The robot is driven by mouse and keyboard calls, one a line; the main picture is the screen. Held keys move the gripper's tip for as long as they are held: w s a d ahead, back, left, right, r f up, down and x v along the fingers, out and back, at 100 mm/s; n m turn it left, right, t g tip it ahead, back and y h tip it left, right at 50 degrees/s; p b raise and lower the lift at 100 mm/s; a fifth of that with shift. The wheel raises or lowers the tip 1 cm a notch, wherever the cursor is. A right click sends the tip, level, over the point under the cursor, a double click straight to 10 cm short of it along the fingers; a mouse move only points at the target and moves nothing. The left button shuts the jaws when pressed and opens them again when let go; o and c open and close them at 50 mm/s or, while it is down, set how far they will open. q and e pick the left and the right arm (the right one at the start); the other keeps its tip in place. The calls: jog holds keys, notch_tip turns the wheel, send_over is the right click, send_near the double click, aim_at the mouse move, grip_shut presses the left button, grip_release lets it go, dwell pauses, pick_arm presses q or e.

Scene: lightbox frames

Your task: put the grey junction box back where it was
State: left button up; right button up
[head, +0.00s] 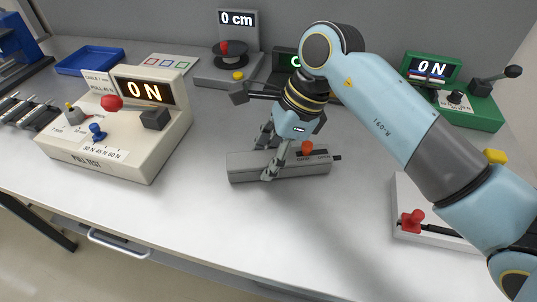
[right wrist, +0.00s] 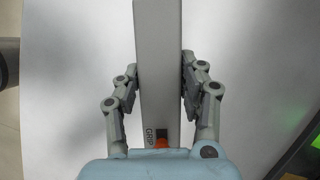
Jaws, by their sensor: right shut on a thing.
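A long grey box (head: 305,168) lies level at the middle of the table, with an orange knob and a dark stub near its right end. In the right wrist view the grey box (right wrist: 159,45) runs up the picture between my fingers, and a label near the orange knob reads GRIP. My right gripper (head: 266,160) is shut on the grey box, with one finger on each long side; the fingers also show in the right wrist view (right wrist: 160,85). I cannot tell whether the box touches the table. My left gripper is not in view.
A cream pull tester (head: 105,150) stands left, a blue tray (head: 90,60) behind it. A stand reading 0 cm (head: 236,60) is at the back. A green device (head: 480,112) and a white fixture with a red knob (head: 412,220) are right. The front middle table is clear.

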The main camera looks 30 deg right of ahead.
aim_at(294, 155)
jog(key=shift+f, duration=0.15)
jog(key=o, duration=1.3)
jog(key=shift+c, duration=0.2)
jog(key=v, duration=1.2)
